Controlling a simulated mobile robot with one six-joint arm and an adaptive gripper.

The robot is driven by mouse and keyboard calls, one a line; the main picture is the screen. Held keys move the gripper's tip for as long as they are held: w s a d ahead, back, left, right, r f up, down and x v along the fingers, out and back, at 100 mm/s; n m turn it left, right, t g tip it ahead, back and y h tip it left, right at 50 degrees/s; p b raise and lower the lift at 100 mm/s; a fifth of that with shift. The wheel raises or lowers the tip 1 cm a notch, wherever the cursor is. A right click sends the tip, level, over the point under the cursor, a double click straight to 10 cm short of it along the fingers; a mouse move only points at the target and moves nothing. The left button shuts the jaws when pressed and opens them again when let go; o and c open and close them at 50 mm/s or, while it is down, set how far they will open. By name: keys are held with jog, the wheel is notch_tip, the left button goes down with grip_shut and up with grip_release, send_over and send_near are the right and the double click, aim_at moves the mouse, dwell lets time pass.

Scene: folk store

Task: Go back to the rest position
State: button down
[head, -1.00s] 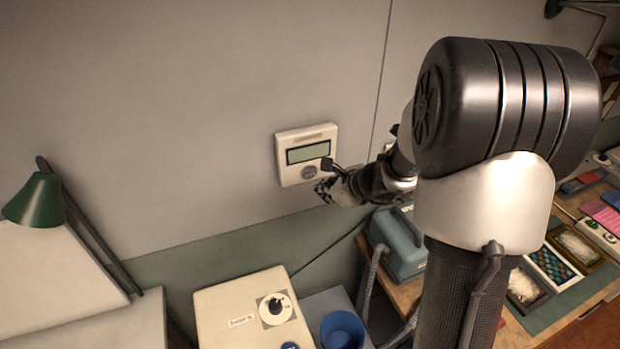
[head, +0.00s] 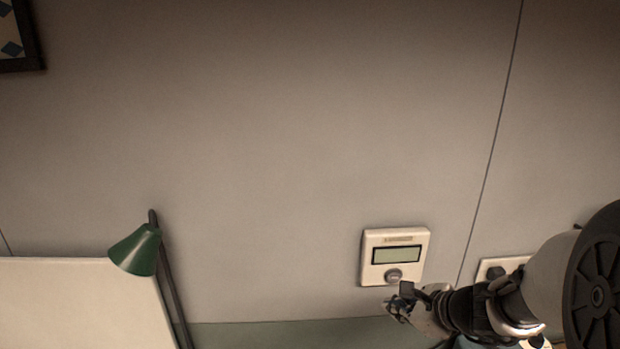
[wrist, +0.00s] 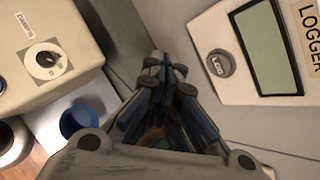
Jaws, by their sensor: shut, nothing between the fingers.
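My gripper (head: 398,303) is at the lower right of the head view, just below a white wall panel (head: 368,258) with a grey display and a round button. In the wrist view my gripper (wrist: 166,72) is shut and empty, its fingertips together. The panel also shows at the upper right of the wrist view (wrist: 212,38), with "LOGGER" printed on it and a round button on its face. A gap shows between the fingertips and the panel in the wrist view.
A green lamp (head: 136,250) stands by a pale board (head: 70,300) at the left. Another wall fitting (head: 488,268) is partly behind my arm. In the wrist view, a cream box (wrist: 75,25) with a dial and a blue cup (wrist: 78,120) lie left of my gripper.

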jog(key=s+a+r+n+g+y+b, duration=0.1)
jog(key=s+a+r+n+g+b, duration=0.25)
jog(key=s+a+n, duration=0.9)
jog(key=s+d+f+n+h+b, duration=0.1)
jog(key=s+d+n+h+b, duration=0.1)
jog(key=s+n, duration=0.4)
jog(key=s+d+f+n+h+b, duration=0.2)
jog(key=s+n, duration=0.4)
jog(key=s, duration=0.2)
jog(key=shift+d+f+n+h, duration=0.25)
jog(key=shift+f+n+h, duration=0.05)
jog(key=shift+n+h, duration=0.1)
jog(key=shift+g, duration=0.25)
